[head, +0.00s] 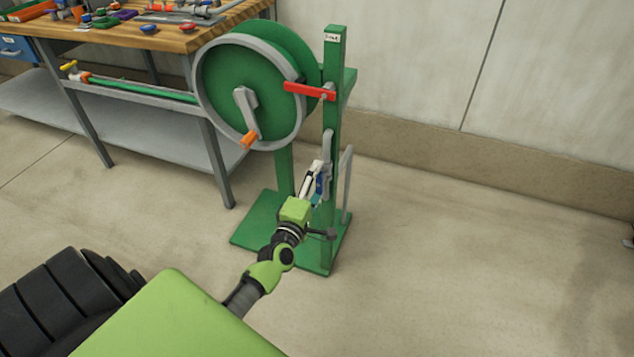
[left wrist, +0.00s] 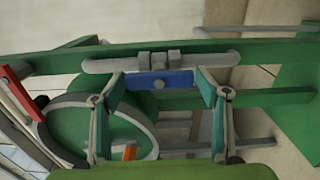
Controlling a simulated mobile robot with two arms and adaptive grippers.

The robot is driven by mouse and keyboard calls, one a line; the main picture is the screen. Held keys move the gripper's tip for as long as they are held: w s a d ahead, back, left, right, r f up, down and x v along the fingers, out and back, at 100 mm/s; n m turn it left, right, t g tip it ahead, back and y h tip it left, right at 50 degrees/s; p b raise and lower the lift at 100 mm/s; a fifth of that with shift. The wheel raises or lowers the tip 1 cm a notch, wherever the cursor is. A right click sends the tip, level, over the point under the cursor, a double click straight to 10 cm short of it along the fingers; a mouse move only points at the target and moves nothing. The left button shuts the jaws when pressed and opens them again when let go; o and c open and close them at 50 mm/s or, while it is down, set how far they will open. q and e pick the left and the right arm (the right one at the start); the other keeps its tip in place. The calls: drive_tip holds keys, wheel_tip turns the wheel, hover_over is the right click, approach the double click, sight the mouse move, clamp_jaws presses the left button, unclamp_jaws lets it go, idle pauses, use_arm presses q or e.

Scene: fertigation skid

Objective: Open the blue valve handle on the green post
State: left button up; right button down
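The green post (head: 333,120) stands upright on a green base plate, with a grey pipe fixed along it. The blue valve handle (head: 319,188) is on that pipe, low on the post, partly hidden by my left gripper (head: 313,183). In the left wrist view the blue handle (left wrist: 172,79) lies along the pipe (left wrist: 210,61), with a grey bolt at its middle. My left gripper (left wrist: 160,82) is open, one fingertip near each end of the handle; I cannot tell whether they touch it. My right gripper is not in view.
A red handle (head: 309,91) sits higher on the post. A green hose reel (head: 250,85) with an orange-knobbed crank stands left of it. A wooden workbench (head: 170,38) with loose fittings is at the back left.

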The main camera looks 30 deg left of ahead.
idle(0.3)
use_arm(q)
drive_tip(key=v, duration=1.2)
